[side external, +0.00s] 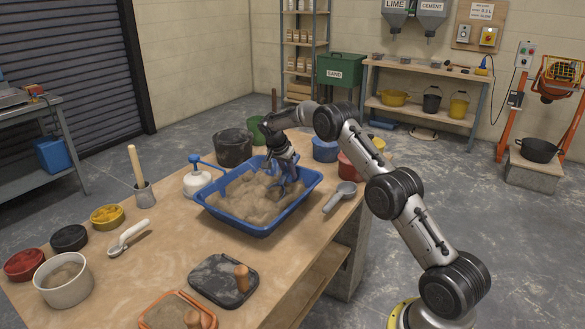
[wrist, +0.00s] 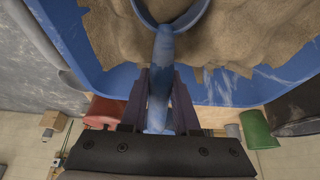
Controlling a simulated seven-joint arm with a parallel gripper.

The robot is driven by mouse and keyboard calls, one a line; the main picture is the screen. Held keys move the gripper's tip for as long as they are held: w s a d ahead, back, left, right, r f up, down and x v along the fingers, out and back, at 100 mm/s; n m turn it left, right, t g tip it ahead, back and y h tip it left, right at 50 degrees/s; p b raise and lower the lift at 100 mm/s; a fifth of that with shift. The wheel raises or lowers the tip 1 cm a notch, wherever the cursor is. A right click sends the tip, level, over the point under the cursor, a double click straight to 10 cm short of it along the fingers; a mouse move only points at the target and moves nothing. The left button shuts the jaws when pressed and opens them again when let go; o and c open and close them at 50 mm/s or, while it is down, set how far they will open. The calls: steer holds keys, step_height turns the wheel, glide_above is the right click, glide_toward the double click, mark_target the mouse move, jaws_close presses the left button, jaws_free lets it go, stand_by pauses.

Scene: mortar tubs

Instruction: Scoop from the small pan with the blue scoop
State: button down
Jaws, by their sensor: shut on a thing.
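My gripper (side external: 286,164) is shut on the handle of the blue scoop (side external: 292,188), over the right part of a large blue tub (side external: 261,231) of lumpy sand. In the wrist view, my gripper (wrist: 160,86) has a finger on each side of the handle of the blue scoop (wrist: 162,55). Its round bowl is at the top edge, partly cut off, at or just above the sand; I cannot tell how deep it sits. Sand colour shows inside its rim. A small orange-rimmed pan (side external: 150,318) with grey-brown material is at the table's front edge, partly cut off.
A white bucket (side external: 66,291) and several small bowls stand at the left. A black board with a wooden-handled tool (side external: 222,283) lies in front of the tub. A grey scoop (side external: 340,195) lies at its right. A black bucket (side external: 234,148) stands behind it.

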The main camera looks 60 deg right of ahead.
mark_target(282, 176)
steer(key=a, duration=0.4)
steer(key=shift+r+y, duration=0.15)
steer(key=shift+y, duration=0.45)
steer(key=y, duration=0.2)
steer(key=a+r+y, duration=0.1)
steer(key=shift+a+r+y, duration=0.1)
steer(key=shift+r+y, duration=0.2)
steer(key=shift+y, duration=0.1)
steer(key=shift+w+r, duration=0.1)
steer(key=shift+r, duration=0.3)
steer(key=shift+y, duration=0.4)
steer(key=shift+d+r, duration=0.25)
steer(key=shift+r, duration=0.75)
steer(key=shift+d+r, duration=0.2)
steer(key=shift+r, duration=0.75)
